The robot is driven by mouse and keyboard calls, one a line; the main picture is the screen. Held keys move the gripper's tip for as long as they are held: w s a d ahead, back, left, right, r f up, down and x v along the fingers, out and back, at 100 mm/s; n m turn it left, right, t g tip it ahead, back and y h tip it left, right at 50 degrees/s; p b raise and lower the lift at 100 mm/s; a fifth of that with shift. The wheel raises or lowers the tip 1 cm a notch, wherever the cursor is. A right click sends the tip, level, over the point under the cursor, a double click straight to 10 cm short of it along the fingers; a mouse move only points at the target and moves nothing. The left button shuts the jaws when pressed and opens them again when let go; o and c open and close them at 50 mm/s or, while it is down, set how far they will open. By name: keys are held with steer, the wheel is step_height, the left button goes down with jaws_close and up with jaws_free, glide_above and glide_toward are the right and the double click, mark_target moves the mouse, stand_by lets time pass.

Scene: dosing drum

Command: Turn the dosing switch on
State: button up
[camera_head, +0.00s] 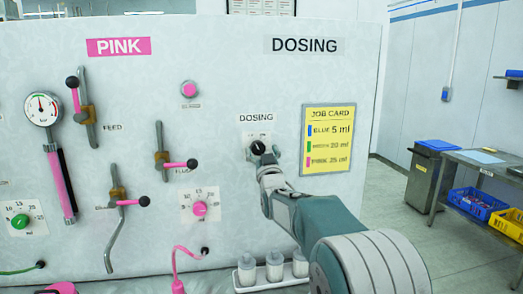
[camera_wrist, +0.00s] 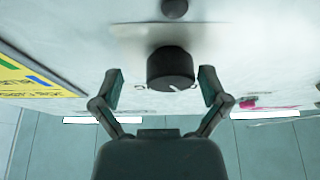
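The dosing switch is a round black knob (camera_head: 258,147) on a white plate under the small DOSING label (camera_head: 256,117). In the wrist view the knob (camera_wrist: 171,68) sits near the middle, with a short white mark on its face toward the lower right. My gripper (camera_head: 264,154) is at the knob in the head view and partly covers the plate. In the wrist view my gripper (camera_wrist: 161,80) is open, one finger on each side of the knob, with gaps visible on both sides. The switch's printed positions are too small to read.
A yellow job card (camera_head: 328,140) hangs right of the switch. Pink-handled valves (camera_head: 179,164) and a pink dial (camera_head: 200,208) are to the left. White-capped bottles (camera_head: 275,266) stand on a ledge below. A table with bins (camera_head: 471,200) is far right.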

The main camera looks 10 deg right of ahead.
steer(key=shift+w+a+r, duration=0.1)
steer(key=shift+w+a, duration=0.15)
steer(key=shift+a, duration=0.65)
steer(key=shift+d, duration=0.6)
steer(key=c, duration=1.1)
steer(key=shift+a, duration=0.15)
steer(key=shift+c, duration=0.2)
steer(key=shift+a+m, duration=0.1)
steer(key=shift+m, duration=0.3)
steer(key=m+h, duration=0.2)
steer(key=m, duration=0.2)
steer(key=m+g+h, duration=0.1)
steer(key=m+h, duration=0.2)
steer(key=m, duration=0.2)
steer(key=shift+r, duration=0.1)
steer(key=shift+m+g+h, duration=0.5)
steer(key=shift+m+g, duration=0.05)
steer(key=shift+m, duration=1.1)
steer(key=shift+m+g+h, duration=0.5)
steer(key=shift+m+g, duration=0.05)
steer(key=shift+m, duration=1.1)
